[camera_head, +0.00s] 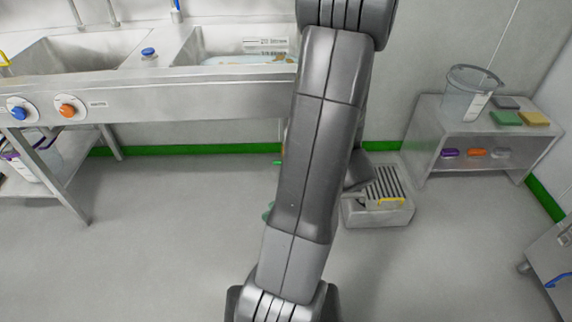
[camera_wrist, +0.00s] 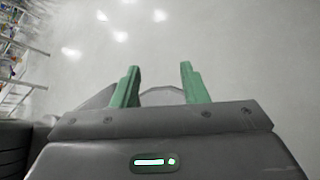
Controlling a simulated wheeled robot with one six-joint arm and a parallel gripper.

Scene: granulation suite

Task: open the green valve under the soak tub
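The sink unit at the upper left has a right-hand basin (camera_head: 205,42) with pale blue contents; I cannot tell for sure that it is the soak tub. My arm crosses the middle of the head view and hides the space under the unit's right end. A small green piece (camera_head: 277,163) shows at the arm's left edge; I cannot tell whether it is the valve handle. My gripper (camera_wrist: 160,66) has two green fingers standing apart with only pale floor beyond their tips. In the head view the gripper is mostly hidden behind my arm.
A blue knob (camera_head: 19,113) and an orange knob (camera_head: 69,110) sit on the sink front. A grated floor box (camera_head: 377,214) stands right of my arm. A steel shelf unit (camera_head: 425,125) holds a clear bucket (camera_head: 468,92) and sponges.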

